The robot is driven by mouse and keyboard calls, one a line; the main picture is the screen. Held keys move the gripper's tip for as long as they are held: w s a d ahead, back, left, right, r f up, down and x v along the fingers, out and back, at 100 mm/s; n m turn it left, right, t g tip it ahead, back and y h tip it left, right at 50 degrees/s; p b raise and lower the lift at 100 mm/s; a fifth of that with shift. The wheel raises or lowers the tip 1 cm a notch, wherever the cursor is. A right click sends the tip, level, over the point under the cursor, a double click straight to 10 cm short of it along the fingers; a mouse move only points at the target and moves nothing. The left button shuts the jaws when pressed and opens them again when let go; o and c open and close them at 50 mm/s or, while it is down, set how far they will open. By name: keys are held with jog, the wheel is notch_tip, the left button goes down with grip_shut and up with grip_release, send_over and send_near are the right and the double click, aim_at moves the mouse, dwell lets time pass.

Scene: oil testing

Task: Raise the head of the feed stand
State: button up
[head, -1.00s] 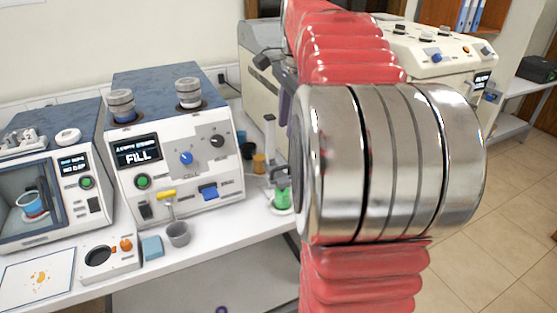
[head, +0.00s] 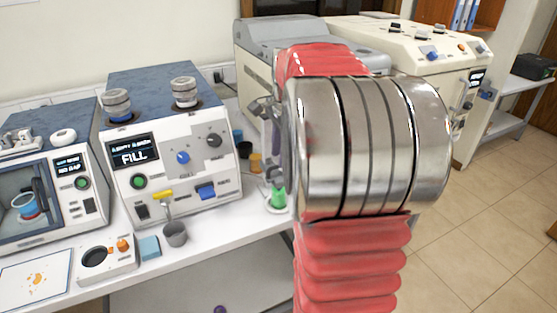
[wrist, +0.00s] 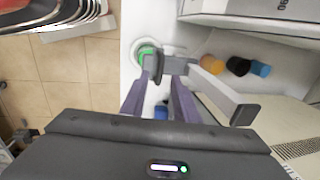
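In the wrist view, the feed stand (wrist: 220,92) shows as a pale grey bar with a dark end, right of my fingers. A dark grey block, seemingly its head (wrist: 172,62), lies at my fingertips. My gripper (wrist: 165,70) has two purple-grey fingers with a gap along their length. I cannot tell whether the tips touch the block. A green vessel (wrist: 145,52) shows just beyond the left fingertip. In the head view, the green vessel (head: 278,198) is on the bench; my arm's wrist hides most of the stand. My gripper (head: 262,112) is partly hidden there too.
Orange (wrist: 213,64), black and blue jars stand right of the fingertips in the wrist view. A large cream machine (head: 430,70) is behind my arm. Tiled floor is at the right.

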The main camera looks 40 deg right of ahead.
aim_at(275, 180)
jog(key=shift+w+d+f, duration=0.1)
jog(key=shift+w+f, duration=0.05)
jog(key=shift+f, duration=0.55)
jog(key=shift+w+f, duration=0.1)
jog(key=shift+f, duration=0.6)
grip_shut()
jog(key=shift+r, duration=0.1)
